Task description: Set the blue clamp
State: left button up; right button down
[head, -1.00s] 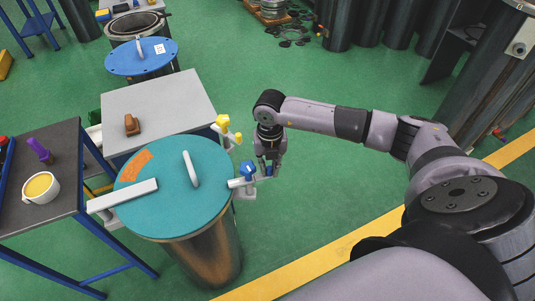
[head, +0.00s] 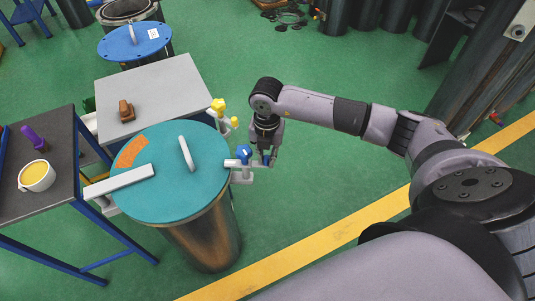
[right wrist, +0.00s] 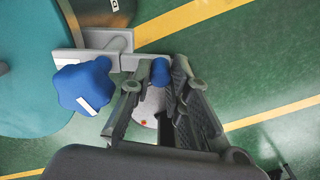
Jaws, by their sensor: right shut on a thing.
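The blue clamp (head: 244,153) is at the right rim of the teal lid (head: 205,150) on a metal drum (head: 215,240). In the right wrist view it has a big blue lobed knob (right wrist: 84,86) with a white mark, a grey bracket (right wrist: 105,48) and a small blue end piece (right wrist: 160,71). My right gripper (head: 266,160) reaches down at the clamp's outer end. In the right wrist view its fingers (right wrist: 158,95) are shut on the small blue end piece; the lobed knob is outside them, to the left. My left gripper is not in view.
A yellow clamp (head: 218,106) stands at the lid's far rim, near my right gripper. A grey bar (head: 118,181) lies across the lid's left side. A grey table (head: 160,85) is behind, a dark side table (head: 60,185) at left.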

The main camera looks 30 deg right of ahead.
jog(key=c, duration=1.8)
grip_release()
jog(key=shift+r, duration=0.15)
notch_tip(320, 180, up, 12)
jog(key=shift+s+f, duration=0.1)
